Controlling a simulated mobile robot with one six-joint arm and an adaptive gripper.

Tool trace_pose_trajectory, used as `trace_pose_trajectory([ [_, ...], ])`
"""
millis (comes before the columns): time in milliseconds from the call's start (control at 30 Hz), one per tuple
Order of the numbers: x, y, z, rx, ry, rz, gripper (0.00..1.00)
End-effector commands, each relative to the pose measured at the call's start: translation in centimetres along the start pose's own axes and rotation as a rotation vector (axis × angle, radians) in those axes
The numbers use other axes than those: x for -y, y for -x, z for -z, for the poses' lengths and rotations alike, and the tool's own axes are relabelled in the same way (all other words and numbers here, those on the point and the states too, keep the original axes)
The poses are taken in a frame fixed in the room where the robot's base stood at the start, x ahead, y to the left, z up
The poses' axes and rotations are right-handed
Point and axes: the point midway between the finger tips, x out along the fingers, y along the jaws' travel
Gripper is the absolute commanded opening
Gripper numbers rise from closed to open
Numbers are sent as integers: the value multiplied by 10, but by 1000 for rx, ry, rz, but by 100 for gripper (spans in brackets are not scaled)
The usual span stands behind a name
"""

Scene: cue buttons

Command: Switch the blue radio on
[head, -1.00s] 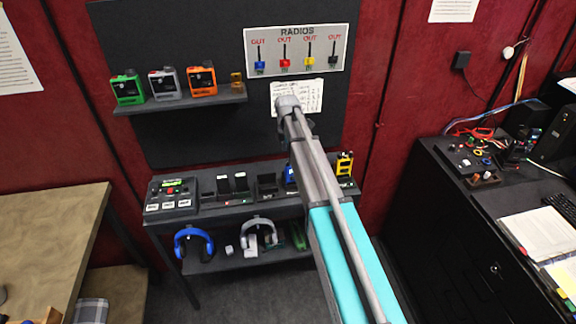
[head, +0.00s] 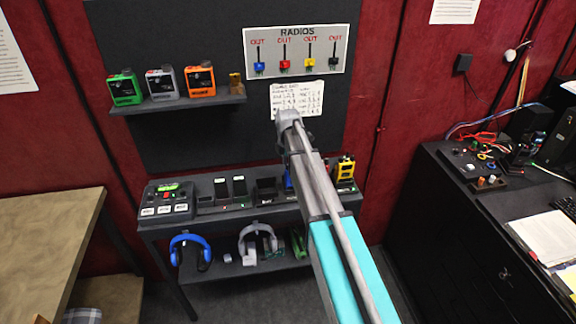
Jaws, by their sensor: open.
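A small blue patch (head: 287,179), which looks like the blue radio, shows at the left edge of my arm on the black lower counter. Most of it is hidden behind the arm, so its knob and display cannot be made out. My arm runs up from the bottom right and its grey joint end stands in front of the wall panel, below the paper list. My gripper cannot be made out; it seems hidden behind the arm.
A yellow radio (head: 345,168) stands right of my arm. A control box (head: 168,200) and dark cradles stand left of it. Green (head: 125,88), grey and orange (head: 200,79) radios sit on the upper shelf. Headphones (head: 190,250) hang below. A RADIOS board (head: 297,75) hangs above.

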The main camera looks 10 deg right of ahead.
Motion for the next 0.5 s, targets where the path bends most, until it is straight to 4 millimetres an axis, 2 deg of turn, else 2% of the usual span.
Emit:
trace_pose_trajectory([
  [133, 0, 0, 0, 0, 0, 0, 55],
  [433, 0, 0, 0, 0, 0, 0, 0],
  [500, 0, 0, 0, 0, 0, 0, 0],
])
